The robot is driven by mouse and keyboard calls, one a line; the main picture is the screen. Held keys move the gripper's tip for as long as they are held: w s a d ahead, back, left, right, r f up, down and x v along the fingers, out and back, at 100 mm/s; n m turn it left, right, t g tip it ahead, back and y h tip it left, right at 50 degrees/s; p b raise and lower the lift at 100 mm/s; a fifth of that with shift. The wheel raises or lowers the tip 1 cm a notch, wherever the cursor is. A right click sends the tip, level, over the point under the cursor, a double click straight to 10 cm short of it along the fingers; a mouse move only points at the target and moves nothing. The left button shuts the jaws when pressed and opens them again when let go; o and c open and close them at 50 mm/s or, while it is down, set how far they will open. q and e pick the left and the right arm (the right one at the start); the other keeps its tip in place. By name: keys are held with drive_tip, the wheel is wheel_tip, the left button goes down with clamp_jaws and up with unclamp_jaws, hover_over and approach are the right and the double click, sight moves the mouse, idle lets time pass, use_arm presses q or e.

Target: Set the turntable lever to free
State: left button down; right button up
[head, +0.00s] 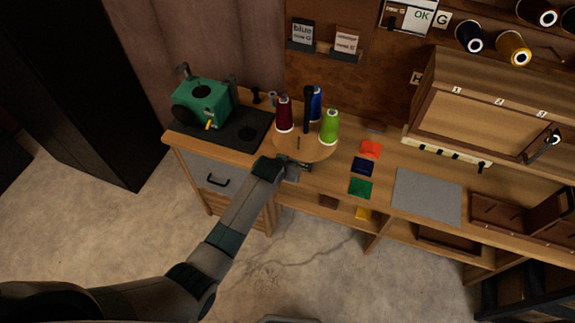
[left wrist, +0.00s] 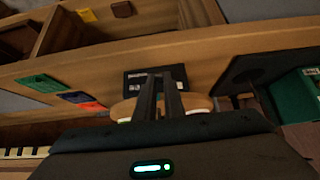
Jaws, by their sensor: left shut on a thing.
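The turntable (head: 316,153) is a round wooden disc on the bench, with dark red (head: 284,113), blue (head: 316,102) and lime green (head: 330,127) thread cones and a dark upright post. Its pale rim also shows in the left wrist view (left wrist: 122,110), behind my fingers. My left gripper (head: 303,166) is at the turntable's front edge, low by the bench top. In the left wrist view its two dark fingers (left wrist: 161,90) are close together, in front of a dark label plate (left wrist: 136,82). They are shut on the lever, which they hide; its setting cannot be read.
A green machine (head: 205,101) on a black mat (head: 238,134) stands left of the turntable. Orange, navy and green patches (head: 361,188) and a grey mat (head: 427,196) lie to the right. A wooden cabinet (head: 480,110) stands behind. The floor in front is clear.

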idle(0.4)
use_arm(q)
drive_tip(key=c, duration=1.8)
unclamp_jaws()
drive_tip(key=shift+c, duration=0.2)
drive_tip(key=shift+r, duration=0.1)
drive_tip(key=b+v, duration=0.3)
drive_tip(key=v, duration=1.4)
drive_tip(key=shift+r+b, duration=0.15)
drive_tip(key=shift+b, duration=0.15)
